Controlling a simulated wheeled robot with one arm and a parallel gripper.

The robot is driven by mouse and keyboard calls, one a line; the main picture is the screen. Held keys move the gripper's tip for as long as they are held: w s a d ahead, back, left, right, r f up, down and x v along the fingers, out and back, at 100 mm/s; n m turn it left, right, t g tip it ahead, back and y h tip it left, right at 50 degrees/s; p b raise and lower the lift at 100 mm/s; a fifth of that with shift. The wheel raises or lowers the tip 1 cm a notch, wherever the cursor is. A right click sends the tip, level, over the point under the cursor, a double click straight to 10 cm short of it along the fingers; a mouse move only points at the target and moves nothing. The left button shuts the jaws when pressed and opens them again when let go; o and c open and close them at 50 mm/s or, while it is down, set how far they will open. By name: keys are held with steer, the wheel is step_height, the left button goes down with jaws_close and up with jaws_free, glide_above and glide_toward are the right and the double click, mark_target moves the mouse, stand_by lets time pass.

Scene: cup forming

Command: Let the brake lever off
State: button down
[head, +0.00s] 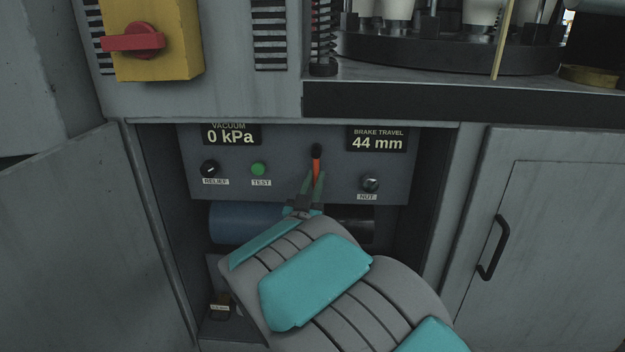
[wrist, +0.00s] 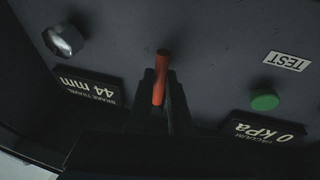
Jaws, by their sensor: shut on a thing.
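The brake lever (head: 316,166) is a red-orange stick with a dark knob, on the grey panel between the two readouts. Only its upper part shows above my fingers. In the wrist view the red lever (wrist: 162,66) stands between my fingers. My gripper (head: 313,185) is shut on the lever, its fingers on either side of it. The brake travel readout (head: 377,139) shows 44 mm and also appears upside down in the wrist view (wrist: 88,88). The lever's lower end and pivot are hidden by my gripper and arm.
The grey panel (head: 290,185) also bears a 0 kPa vacuum readout (head: 231,134), a RELIEF knob (head: 210,168), a green TEST button (head: 258,169) and a NUT knob (head: 370,184). A blue cylinder (head: 228,222) lies below. Recess walls and cabinet doors (head: 530,240) flank it.

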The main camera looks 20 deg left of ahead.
stand_by(0.3)
steer(key=c, duration=0.8)
jaws_free()
steer(key=shift+c, duration=0.2)
steer(key=v, duration=0.8)
steer(key=shift+b, duration=0.3)
steer(key=shift+w, duration=0.1)
